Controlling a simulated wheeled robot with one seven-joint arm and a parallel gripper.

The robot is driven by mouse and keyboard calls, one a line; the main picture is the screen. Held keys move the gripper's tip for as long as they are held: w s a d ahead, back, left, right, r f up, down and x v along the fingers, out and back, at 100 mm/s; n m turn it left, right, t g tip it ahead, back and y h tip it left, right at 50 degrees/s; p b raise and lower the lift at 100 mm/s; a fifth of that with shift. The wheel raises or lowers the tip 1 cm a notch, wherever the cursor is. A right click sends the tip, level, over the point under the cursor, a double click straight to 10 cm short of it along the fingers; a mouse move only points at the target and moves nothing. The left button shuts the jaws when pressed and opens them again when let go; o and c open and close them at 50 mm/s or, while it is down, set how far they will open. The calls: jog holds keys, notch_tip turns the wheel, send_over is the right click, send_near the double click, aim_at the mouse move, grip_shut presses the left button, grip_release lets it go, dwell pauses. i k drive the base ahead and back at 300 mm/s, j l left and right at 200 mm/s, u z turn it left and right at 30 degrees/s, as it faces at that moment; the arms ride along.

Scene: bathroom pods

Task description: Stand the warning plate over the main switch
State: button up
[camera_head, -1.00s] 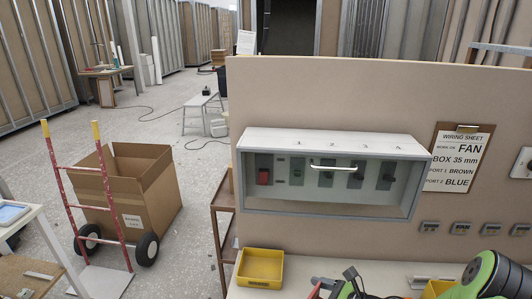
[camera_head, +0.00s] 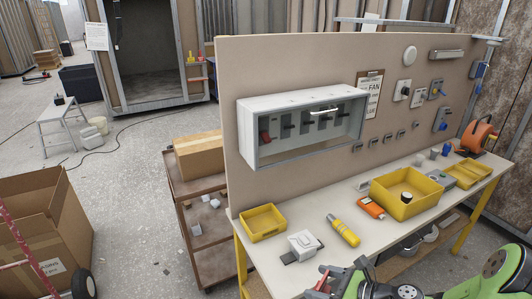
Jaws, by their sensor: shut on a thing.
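The grey switch box (camera_head: 255,122) hangs on the upright beige panel. A red switch (camera_head: 265,137), likely the main switch, is at its left end, with several black switches in a row to its right. My gripper (camera_head: 325,281) is low at the bottom edge, in front of the workbench and well below and to the right of the red switch. It is shut on a small red thing (camera_head: 319,284), seen only in part; I cannot tell whether this is the warning plate. No other warning plate shows clearly.
The workbench (camera_head: 290,214) holds yellow trays (camera_head: 263,223), a yellow bottle-like tool (camera_head: 343,230), an orange device (camera_head: 371,208) and a white block (camera_head: 303,243). A brown trolley (camera_head: 190,187) stands left. A cardboard box (camera_head: 50,215) is on the floor.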

aim_at(264, 104)
jog(key=i+j+z, duration=0.25)
jog(key=j+z, duration=0.15)
jog(key=j, duration=0.25)
jog(key=i+j+z, duration=0.1)
jog(key=j+z, duration=0.35)
jog(key=j, duration=0.2)
jog(key=j+z, duration=0.4)
jog(key=j, duration=0.3)
